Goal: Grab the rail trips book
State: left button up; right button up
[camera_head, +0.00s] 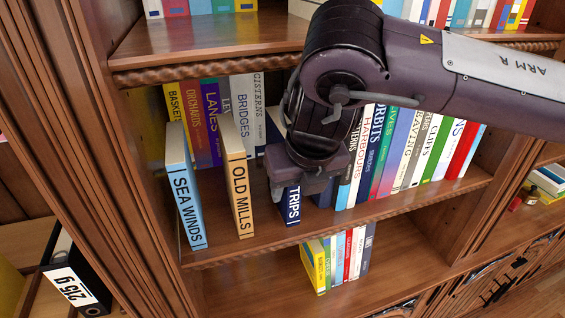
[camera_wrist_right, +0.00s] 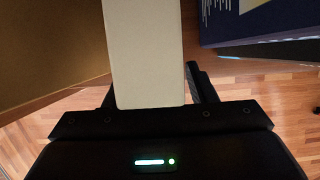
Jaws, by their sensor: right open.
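The rail trips book (camera_head: 292,205) is dark blue and stands upright on the middle shelf, its spine facing out. Only "TRIPS" on its lower spine reads clearly; my right gripper (camera_head: 305,180) hides much of the rest. In the right wrist view a pale book block (camera_wrist_right: 145,50), apparently this book, lies between the two fingers of my right gripper (camera_wrist_right: 150,90). The fingers are apart, and I cannot tell whether either touches it. My left gripper is not in view.
The Old Mills book (camera_head: 240,190) and Sea Winds book (camera_head: 184,195) stand to the left, with gaps between. A tight row of books, including Harbours (camera_head: 370,155), stands close on the right. The upper shelf (camera_head: 210,35) is above, and small books (camera_head: 340,258) sit below.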

jog(key=shift+s, duration=0.15)
jog(key=shift+c, duration=1.2)
grip_shut()
jog(key=shift+r, duration=0.1)
jog(key=shift+r, duration=0.1)
